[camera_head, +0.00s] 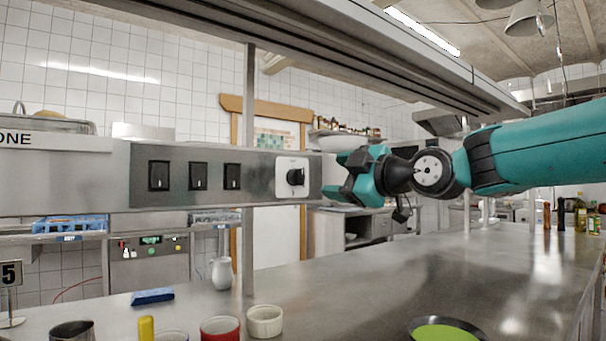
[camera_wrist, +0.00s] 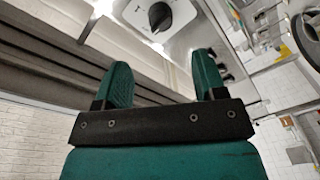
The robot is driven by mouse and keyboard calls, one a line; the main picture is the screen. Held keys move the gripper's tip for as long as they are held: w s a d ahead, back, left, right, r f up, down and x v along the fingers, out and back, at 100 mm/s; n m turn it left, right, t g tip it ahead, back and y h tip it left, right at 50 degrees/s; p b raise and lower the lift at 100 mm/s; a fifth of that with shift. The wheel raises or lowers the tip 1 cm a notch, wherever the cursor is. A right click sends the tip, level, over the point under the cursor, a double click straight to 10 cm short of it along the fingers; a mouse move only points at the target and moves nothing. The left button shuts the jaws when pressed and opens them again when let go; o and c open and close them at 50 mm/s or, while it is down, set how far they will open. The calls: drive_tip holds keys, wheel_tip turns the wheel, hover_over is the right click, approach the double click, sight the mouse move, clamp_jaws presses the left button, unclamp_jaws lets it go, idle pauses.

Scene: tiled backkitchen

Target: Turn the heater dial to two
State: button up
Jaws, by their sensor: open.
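The heater dial (camera_head: 295,177) is a black knob on a white square plate at the right end of the steel control panel (camera_head: 262,166). In the wrist view the dial (camera_wrist: 160,16) shows at the top, beyond my fingertips and roughly between them, with a light mark on the knob. The numbers on its plate are too small to read. My gripper (camera_head: 341,178) is teal and black, just right of the panel's end, pointing toward the dial. In the wrist view my gripper (camera_wrist: 162,68) has its two fingers spread wide with nothing between them. It is apart from the dial.
Three black switches (camera_head: 198,176) sit left of the dial on the panel. A steel post (camera_head: 249,110) stands behind it. Below, the steel counter (camera_head: 350,265) holds a red cup (camera_head: 220,329), a white ramekin (camera_head: 264,321) and a blue sponge (camera_head: 152,296). The counter's middle is clear.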

sight(304, 177)
drive_tip(key=p+x, duration=0.2)
drive_tip(key=x, duration=0.8)
drive_tip(key=shift+w+a+p, duration=0.15)
drive_tip(key=shift+w+p, duration=0.05)
drive_tip(key=shift+p, duration=0.15)
drive_tip(key=c, duration=0.9)
